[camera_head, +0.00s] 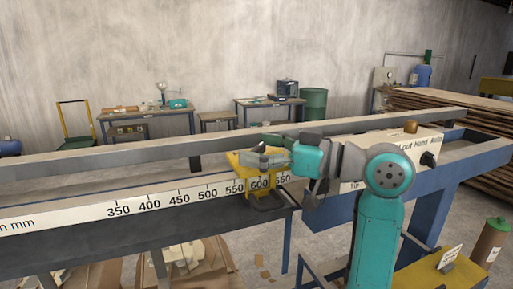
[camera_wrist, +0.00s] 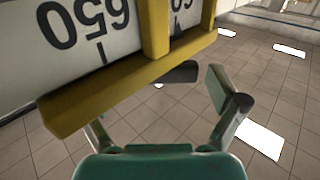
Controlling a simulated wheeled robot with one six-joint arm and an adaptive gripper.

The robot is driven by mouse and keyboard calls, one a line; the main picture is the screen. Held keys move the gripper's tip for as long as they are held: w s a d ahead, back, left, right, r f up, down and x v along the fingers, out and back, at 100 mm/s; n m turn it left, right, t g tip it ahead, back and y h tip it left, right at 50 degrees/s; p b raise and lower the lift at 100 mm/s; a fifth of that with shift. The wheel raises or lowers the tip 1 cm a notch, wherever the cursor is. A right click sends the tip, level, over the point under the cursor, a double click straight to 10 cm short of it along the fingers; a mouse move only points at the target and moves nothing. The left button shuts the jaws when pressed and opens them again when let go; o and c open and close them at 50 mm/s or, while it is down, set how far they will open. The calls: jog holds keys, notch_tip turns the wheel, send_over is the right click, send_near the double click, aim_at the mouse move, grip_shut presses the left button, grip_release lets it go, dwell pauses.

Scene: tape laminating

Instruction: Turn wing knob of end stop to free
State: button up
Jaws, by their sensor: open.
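The yellow end stop (camera_head: 243,163) sits on the scale rail near the 600 mark in the head view. In the wrist view its yellow bar (camera_wrist: 130,85) crosses in front of the scale, close to my gripper. A dark, flat piece (camera_wrist: 180,73) shows under this bar and may be the wing knob; its turn position cannot be told. My gripper (camera_head: 270,150) is at the end stop. In the wrist view my gripper (camera_wrist: 163,95) has its fingers spread apart with nothing held between them. The left finger is partly hidden by the yellow bar.
The numbered scale rail (camera_head: 140,204) runs to the left of the end stop. A white panel (camera_head: 400,145) with a black knob is at the right. A parallel rail (camera_head: 90,163) runs behind. Workbenches and a green drum (camera_head: 313,104) stand far back by the wall.

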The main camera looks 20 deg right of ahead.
jog(key=v, duration=1.1)
jog(key=shift+s+d, duration=0.2)
jog(key=shift+d, duration=0.1)
